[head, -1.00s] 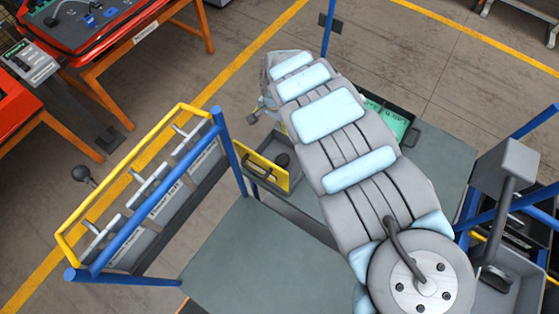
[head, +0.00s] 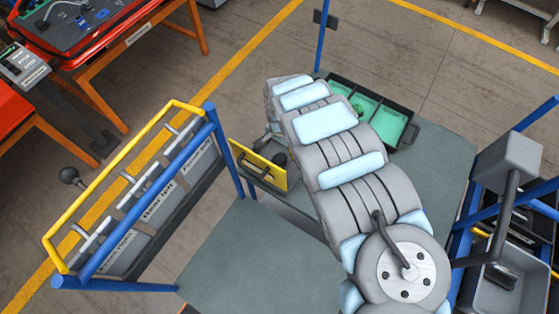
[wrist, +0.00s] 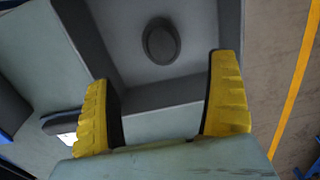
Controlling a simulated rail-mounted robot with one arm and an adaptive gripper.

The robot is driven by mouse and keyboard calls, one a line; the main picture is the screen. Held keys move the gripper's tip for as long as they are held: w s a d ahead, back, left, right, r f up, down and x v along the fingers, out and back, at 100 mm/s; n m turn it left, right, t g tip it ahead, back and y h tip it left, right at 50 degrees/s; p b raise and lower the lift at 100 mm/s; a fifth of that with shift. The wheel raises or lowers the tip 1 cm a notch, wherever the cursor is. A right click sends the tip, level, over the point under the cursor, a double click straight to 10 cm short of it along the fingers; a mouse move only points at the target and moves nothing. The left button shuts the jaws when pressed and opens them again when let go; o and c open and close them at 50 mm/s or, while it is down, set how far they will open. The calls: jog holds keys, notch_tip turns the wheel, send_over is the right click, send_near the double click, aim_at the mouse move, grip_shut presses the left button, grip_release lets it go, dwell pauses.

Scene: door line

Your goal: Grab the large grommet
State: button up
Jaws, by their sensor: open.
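A dark round grommet (wrist: 161,41) lies on the floor of a grey tray (wrist: 125,45) in the wrist view. In the head view the grommet (head: 280,159) shows small in the tray behind a yellow panel, partly covered. I cannot judge its size against other grommets. My gripper (wrist: 164,102) has two yellow ribbed fingers spread wide with nothing between them. The grommet is beyond the fingertips, roughly centred between them and apart from both. In the head view my arm's padded links hide most of the gripper.
A black bin with green compartments (head: 388,124) stands right of my arm. A rack with a yellow rail (head: 110,175) is at the left. The green-grey tabletop (head: 235,255) is clear in front.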

aim_at(279, 159)
jog(key=shift+f, duration=1.9)
jog(key=shift+a+f, duration=0.2)
jog(key=shift+f, duration=0.55)
jog(key=shift+a+f, duration=0.15)
jog(key=shift+f, duration=0.55)
jog(key=shift+s+f+b, duration=0.1)
jog(key=shift+f+b, duration=0.25)
jog(key=shift+f, duration=0.6)
jog(key=shift+d+f, duration=0.15)
jog(key=c, duration=1.1)
